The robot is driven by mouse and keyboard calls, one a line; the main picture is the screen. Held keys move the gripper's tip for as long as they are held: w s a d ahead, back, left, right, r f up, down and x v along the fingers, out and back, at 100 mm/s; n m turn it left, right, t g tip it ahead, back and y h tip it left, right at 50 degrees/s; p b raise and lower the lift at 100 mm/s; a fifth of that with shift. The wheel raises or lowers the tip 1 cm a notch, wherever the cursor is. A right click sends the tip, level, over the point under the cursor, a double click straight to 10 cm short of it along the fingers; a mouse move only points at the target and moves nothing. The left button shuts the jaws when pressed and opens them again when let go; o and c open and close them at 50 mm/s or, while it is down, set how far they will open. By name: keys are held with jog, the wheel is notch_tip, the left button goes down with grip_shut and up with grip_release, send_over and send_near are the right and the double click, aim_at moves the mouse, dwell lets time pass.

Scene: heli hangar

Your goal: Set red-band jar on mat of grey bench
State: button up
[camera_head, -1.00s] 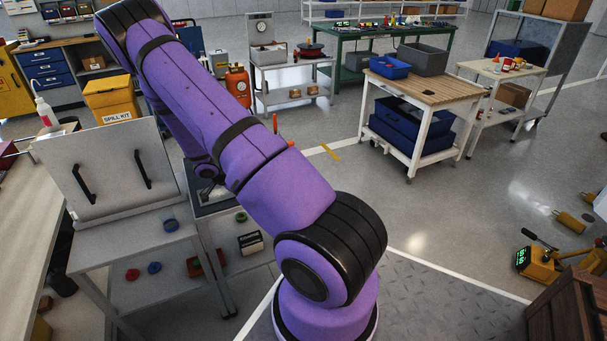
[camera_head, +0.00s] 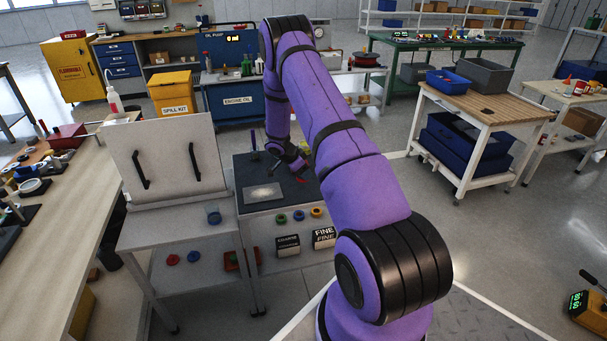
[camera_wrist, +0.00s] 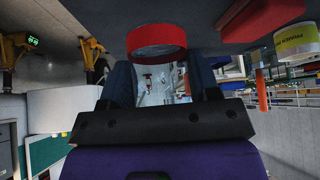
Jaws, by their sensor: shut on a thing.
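In the wrist view, my gripper (camera_wrist: 158,78) is shut on a clear jar with a red band (camera_wrist: 157,40); the fingers stand on either side of its glass. In the head view, my gripper (camera_head: 296,164) is small and dark, above the right part of a dark bench top, with a bit of red just below it. The grey bench (camera_head: 160,228) has a raised panel with two black handles. A pale mat-like patch (camera_head: 262,194) lies on the dark top beside it, left of my gripper. I cannot tell whether the jar touches anything.
Coloured rings (camera_head: 298,215) and two black-and-white boxes (camera_head: 323,238) are below the dark top. A long cluttered bench (camera_head: 75,225) stands at left.

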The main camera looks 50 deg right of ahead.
jog(key=w+d, duration=0.2)
jog(key=shift+w+d+f, duration=0.2)
jog(key=shift+w+d, duration=0.1)
jog(key=shift+d, duration=0.05)
jog(key=shift+f, duration=1.7)
jog(key=shift+f, duration=0.1)
jog(key=o, duration=1)
jog(key=shift+o, duration=0.2)
